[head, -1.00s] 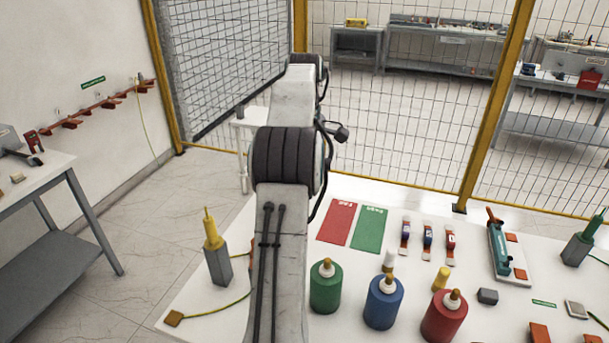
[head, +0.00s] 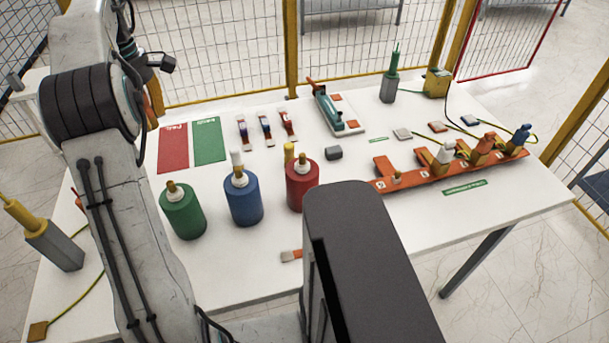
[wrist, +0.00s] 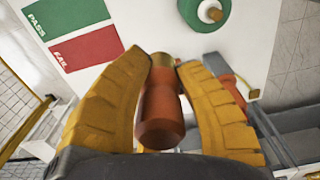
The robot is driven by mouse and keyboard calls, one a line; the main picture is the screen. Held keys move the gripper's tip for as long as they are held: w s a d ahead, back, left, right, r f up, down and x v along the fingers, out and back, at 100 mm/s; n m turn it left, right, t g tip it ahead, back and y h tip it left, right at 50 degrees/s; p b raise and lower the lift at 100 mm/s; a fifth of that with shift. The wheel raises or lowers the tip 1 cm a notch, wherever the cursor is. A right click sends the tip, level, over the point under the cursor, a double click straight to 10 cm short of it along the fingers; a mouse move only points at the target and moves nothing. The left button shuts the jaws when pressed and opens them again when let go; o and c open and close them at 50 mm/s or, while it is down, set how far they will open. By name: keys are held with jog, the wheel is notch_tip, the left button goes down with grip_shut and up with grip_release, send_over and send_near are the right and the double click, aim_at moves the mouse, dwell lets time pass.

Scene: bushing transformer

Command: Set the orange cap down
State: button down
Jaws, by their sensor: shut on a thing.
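The orange cap (wrist: 161,112), orange-red with a brass-coloured end, is between the two yellow fingers of my gripper (wrist: 164,70) in the wrist view. The gripper is shut on it. The cap is held above the table's left end, with the red FAIL mat (wrist: 88,49) and green PASS mat (wrist: 55,13) beyond it. In the head view my arm hides most of the gripper and the held cap. There the red mat (head: 173,148) and green mat (head: 208,141) lie bare at the back left of the white table.
Green (head: 182,212), blue (head: 243,203) and red (head: 301,188) bottles stand in front of the mats. A grey post with a yellow top (head: 50,245) stands at left. An orange rail (head: 458,172) with several caps lies at right. Small tools lie behind the bottles.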

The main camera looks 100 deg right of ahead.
jog(key=s+d+f+n+b, duration=0.1)
jog(key=s+f+b, duration=0.7)
jog(key=s+f, duration=0.4)
notch_tip(320, 180, down, 3)
jog(key=shift+d+f+n+b, duration=0.15)
jog(key=shift+n+b, duration=0.25)
jog(key=p, duration=0.6)
send_near(186, 181)
jog(key=a+f, duration=0.1)
jog(key=s+a+f, duration=0.1)
jog(key=a, duration=0.1)
jog(key=shift+f, duration=0.3)
notch_tip(186, 181, down, 3)
jog(key=p, duration=0.4)
jog(key=shift+f+p, duration=0.6)
jog(key=shift+f, duration=0.15)
